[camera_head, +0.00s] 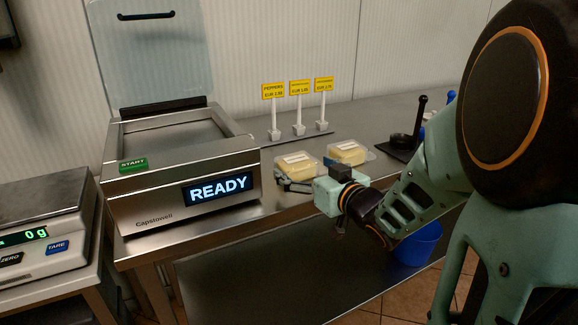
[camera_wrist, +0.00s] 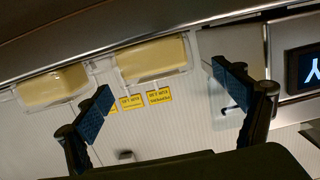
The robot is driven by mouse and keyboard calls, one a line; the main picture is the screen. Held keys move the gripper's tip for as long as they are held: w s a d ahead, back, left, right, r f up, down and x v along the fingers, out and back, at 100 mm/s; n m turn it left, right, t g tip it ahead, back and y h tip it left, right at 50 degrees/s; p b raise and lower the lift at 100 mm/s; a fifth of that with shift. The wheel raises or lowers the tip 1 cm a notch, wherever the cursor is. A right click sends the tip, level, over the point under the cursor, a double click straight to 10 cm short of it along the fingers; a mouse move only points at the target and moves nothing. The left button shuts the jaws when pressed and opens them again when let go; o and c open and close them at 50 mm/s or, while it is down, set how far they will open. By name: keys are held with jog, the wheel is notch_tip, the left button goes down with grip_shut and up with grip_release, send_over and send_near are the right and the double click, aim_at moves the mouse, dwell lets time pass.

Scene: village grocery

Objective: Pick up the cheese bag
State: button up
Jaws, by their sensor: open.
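Two clear bags with yellow cheese and white labels lie side by side on the steel counter. The left cheese bag (camera_head: 297,163) is nearer the machine; the right cheese bag (camera_head: 348,152) is just beside it. The wrist view is upside down, so the left bag (camera_wrist: 152,57) shows there right of the other bag (camera_wrist: 52,86). My gripper (camera_head: 288,183) is at the counter's front edge, just in front of the left bag. In the wrist view my gripper (camera_wrist: 166,96) has its fingers spread, with nothing between them; the left bag appears beyond the gap.
A packing machine (camera_head: 185,173) reading READY, lid raised, stands left of the bags. Three yellow price signs (camera_head: 299,88) stand behind them. A dark tamper-like tool (camera_head: 408,135) is to the right. A scale (camera_head: 40,230) is far left, and a blue bin (camera_head: 420,245) is below the counter.

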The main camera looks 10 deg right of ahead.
aim_at(296, 159)
jog(key=b+x, duration=0.1)
jog(key=x, duration=0.4)
jog(key=shift+w+d+f+b, duration=0.15)
jog(key=shift+d+f+b, duration=0.05)
jog(key=shift+b, duration=0.2)
jog(key=shift+c, duration=0.3)
jog(key=c, duration=1.4)
jog(key=shift+r, duration=0.15)
